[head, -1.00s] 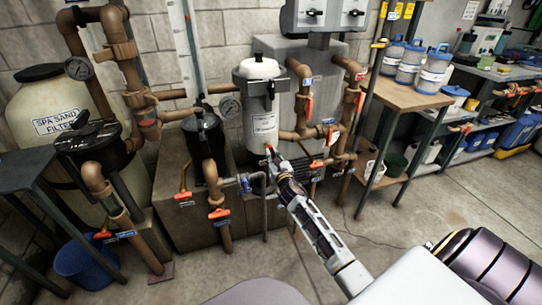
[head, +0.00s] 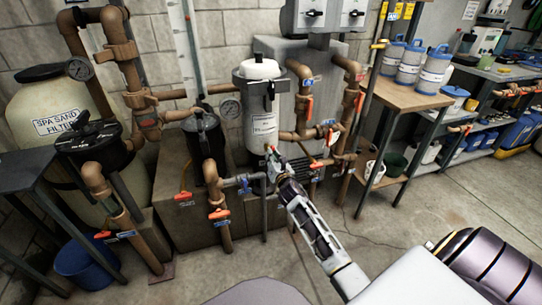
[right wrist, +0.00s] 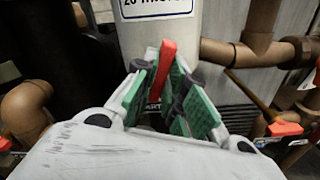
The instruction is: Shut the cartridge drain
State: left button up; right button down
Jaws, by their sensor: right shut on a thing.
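The cartridge filter (head: 258,115) is a pale upright canister in the middle of the head view, with a dark clamp and a white label. My right gripper (head: 273,156) is at the foot of this canister. In the right wrist view the right gripper (right wrist: 163,82) has its green-padded fingers on either side of a red drain handle (right wrist: 166,60) and is shut on it. The handle stands nearly upright in that view, in front of the canister. The drain valve's body is mostly hidden behind the fingers. My left gripper is not in view.
Brown pipes with red valve handles (head: 218,214) stand close on both sides. A black-lidded pump strainer (head: 205,135) is to the left, a sand filter (head: 38,105) further left. A wooden bench (head: 405,93) with jugs is at the right.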

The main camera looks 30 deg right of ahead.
jog(key=m+p, duration=0.3)
jog(key=m, duration=1.1)
jog(key=shift+p, duration=0.35)
jog(key=c, duration=1.4)
grip_release()
jog(key=shift+o, duration=0.2)
jog(key=p+v, duration=0.3)
jog(key=v, duration=0.4)
jog(key=shift+p, duration=0.3)
